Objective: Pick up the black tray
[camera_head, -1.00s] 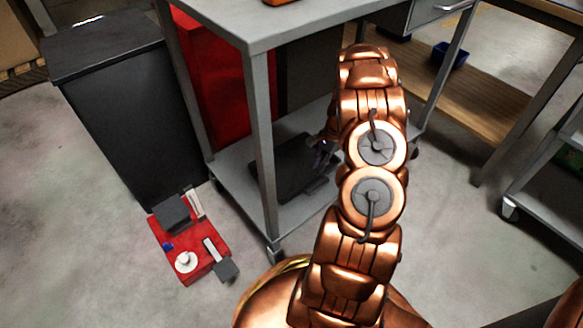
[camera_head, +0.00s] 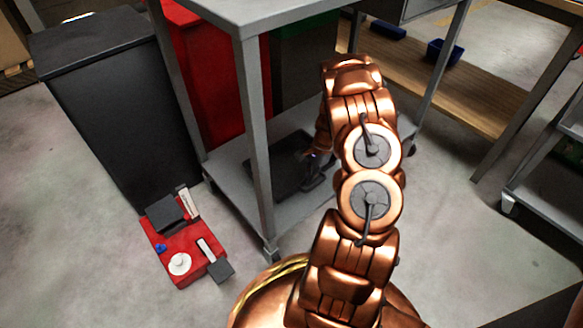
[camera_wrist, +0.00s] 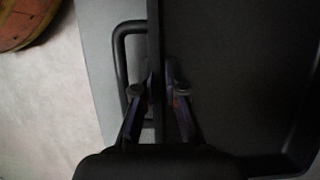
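The black tray (camera_head: 272,177) lies on the lower shelf of the grey cart in the head view, partly hidden by the cart's front leg and my arm. In the wrist view the tray (camera_wrist: 240,70) fills the right side, with its raised rim running up the middle and a dark loop handle at its left. My gripper (camera_wrist: 160,85) has one finger on each side of this rim, with the tips drawn in close to it, so it looks shut on the rim. In the head view my gripper (camera_head: 314,168) is at the tray's right side, mostly hidden by my arm.
The grey cart (camera_head: 257,130) has an upper shelf above the tray and a leg in front. A dark bin (camera_head: 110,100) and red bin (camera_head: 205,75) stand left and behind. A red kit (camera_head: 185,250) lies on the floor. A wooden shelf (camera_head: 430,85) is behind right.

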